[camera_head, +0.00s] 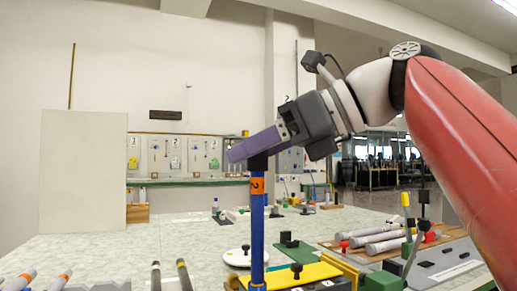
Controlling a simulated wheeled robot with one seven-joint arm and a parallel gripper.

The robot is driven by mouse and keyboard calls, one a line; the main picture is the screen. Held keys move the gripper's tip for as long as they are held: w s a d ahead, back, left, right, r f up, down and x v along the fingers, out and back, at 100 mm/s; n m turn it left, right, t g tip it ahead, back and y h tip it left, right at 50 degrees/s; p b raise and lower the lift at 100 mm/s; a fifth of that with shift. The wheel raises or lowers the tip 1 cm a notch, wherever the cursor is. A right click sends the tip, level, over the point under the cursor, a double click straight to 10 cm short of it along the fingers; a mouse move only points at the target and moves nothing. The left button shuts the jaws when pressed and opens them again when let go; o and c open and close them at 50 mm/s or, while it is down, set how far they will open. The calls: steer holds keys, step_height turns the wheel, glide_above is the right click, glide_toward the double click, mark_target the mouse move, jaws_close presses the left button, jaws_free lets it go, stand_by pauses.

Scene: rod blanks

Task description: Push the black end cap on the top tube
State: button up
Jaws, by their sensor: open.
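A black end cap (257,163) is at the tube's upper end, partly hidden by my gripper. My gripper (236,152) has purple fingers and reaches in from the right, pointing left and slightly down. It is open, with its fingers right at the cap's top. I cannot tell whether the fingers are around the cap or just behind or in front of it, or whether they touch it.
A yellow plate (303,272) with black knobs lies near the tube's foot. Grey tubes (386,240) lie in a wooden rack at right, by a grey panel with a yellow-topped lever (405,199). A white disc (235,258) is left of the tube. The table's left middle is clear.

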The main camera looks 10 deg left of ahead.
steer(key=p+v, duration=0.1)
steer(key=v, duration=0.7)
steer(key=shift+p, duration=0.4)
steer(key=shift+a, duration=0.1)
steer(key=w+d+f+n+t+h, duration=0.1)
steer(key=w+f+n+t+h, duration=0.15)
steer(key=f, duration=0.75)
steer(key=w+d+f+n+t+h, duration=0.1)
steer(key=f+n+h, duration=0.25)
steer(key=f, duration=0.55)
steer(key=s+d+f+n+h, duration=0.2)
steer(key=s+d+f+n, duration=0.1)
steer(key=f, duration=0.6)
steer(key=s+d+f+n+h, duration=0.2)
steer(key=s+d+f+n, duration=0.2)
steer(key=f, duration=0.6)
steer(key=s+d+f+n+h, duration=0.3)
steer(key=d+f+n, duration=0.3)
steer(key=f, duration=0.3)
steer(key=shift+s+f+n+p, duration=0.4)
steer(key=shift+s+n, duration=0.15)
steer(key=shift+n, duration=0.05)
